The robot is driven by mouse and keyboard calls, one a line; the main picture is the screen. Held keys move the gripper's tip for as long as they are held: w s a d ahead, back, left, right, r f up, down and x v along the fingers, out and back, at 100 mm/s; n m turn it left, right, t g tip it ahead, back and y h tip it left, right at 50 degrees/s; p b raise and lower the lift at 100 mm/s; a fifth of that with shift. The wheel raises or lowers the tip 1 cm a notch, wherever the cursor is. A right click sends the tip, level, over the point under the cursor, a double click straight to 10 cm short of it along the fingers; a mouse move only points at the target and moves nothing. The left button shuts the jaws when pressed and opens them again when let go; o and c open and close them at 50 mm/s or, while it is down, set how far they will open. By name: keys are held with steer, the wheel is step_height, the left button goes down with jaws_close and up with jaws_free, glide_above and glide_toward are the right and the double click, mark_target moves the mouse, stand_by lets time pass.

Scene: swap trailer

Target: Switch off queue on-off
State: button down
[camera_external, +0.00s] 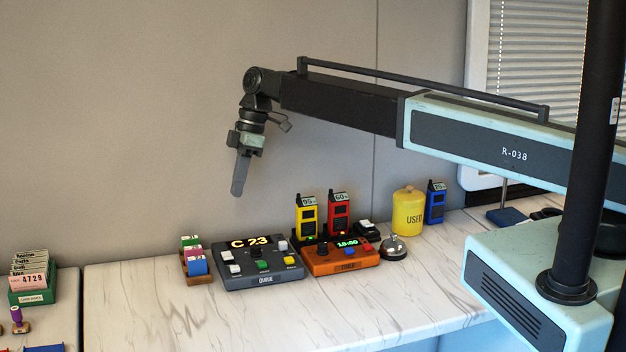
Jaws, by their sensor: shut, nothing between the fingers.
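The queue box (258,264) is a dark grey unit on the counter, labelled QUEUE. Its lit display (249,242) reads what looks like C 73. White, green and yellow buttons or switches sit on its top; which of them is the on-off control is too small to tell. My gripper (238,190) is shut and empty. It points down in the air above and a little left of the queue box, apart from it.
An orange box (340,260) with a lit 10:00 display stands just right of the queue box. Yellow (307,216) and red (338,213) radios stand behind it. A bell (393,248) and a yellow USED canister (408,211) are further right. A coloured card holder (195,262) stands left.

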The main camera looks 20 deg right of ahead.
mark_target(231, 257)
steer(key=b+x, duration=0.9)
steer(key=d+b+x, duration=0.1)
steer(key=b+x, duration=0.3)
steer(key=shift+s+f, duration=0.4)
steer(key=shift+s, duration=0.1)
steer(key=shift+s+f+t+b, duration=0.45)
steer(key=shift+s+t+b, duration=0.05)
steer(key=shift+w+a+r, duration=0.1)
steer(key=shift+w, duration=0.25)
